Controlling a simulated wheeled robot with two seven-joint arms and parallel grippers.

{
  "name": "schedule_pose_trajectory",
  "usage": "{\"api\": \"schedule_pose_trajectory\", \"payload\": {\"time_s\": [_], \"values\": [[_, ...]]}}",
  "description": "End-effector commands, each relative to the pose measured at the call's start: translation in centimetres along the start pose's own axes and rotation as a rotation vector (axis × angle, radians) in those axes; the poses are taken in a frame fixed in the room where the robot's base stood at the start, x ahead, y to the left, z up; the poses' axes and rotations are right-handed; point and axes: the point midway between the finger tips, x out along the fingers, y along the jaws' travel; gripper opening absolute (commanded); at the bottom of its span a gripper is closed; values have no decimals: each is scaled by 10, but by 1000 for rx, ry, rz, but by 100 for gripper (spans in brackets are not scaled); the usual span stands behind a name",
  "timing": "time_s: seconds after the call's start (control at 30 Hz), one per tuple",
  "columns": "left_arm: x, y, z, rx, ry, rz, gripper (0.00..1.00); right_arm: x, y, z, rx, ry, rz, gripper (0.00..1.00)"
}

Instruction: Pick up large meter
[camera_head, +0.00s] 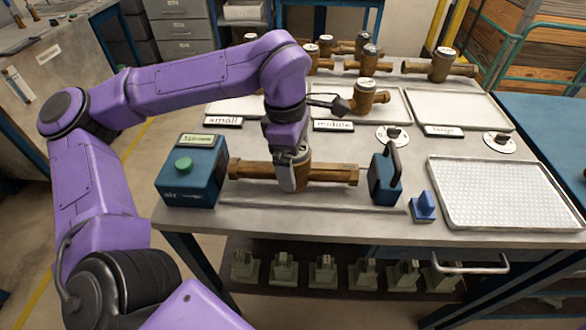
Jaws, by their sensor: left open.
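A long brown pipe-like meter (333,173) lies level in the test bench at the table's front, between a teal box (193,171) with a green button and a teal end clamp (384,176) with a dark handle. My left gripper (290,184) points down at the middle of this meter, with its open fingers at the body. The arm and fingers hide the meter's middle and top, and I cannot tell whether the fingers touch it. My right gripper is not in view.
White trays labelled small (235,108), middle (393,103) and large (463,110) lie behind. A brown meter (369,97) stands on the middle tray. Several more meters, including a wide one (441,66), stand at the back. An empty white tray (500,193) lies at right.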

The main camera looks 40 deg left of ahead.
Motion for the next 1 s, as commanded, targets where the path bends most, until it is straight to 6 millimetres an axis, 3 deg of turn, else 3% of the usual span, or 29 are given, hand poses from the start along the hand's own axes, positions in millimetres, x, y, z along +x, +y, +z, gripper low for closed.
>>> {"api": "schedule_pose_trajectory", "payload": {"time_s": [0.17,0.2,0.5,0.83,1.0], "values": [[0,0,0,1,0,1,100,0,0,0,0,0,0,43],[0,0,1,1,0,1,94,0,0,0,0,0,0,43],[0,0,1,1,0,1,0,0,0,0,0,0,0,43],[-5,1,2,1,-3,6,0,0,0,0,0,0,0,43],[-19,1,3,1,-4,8,0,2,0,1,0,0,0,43]]}}
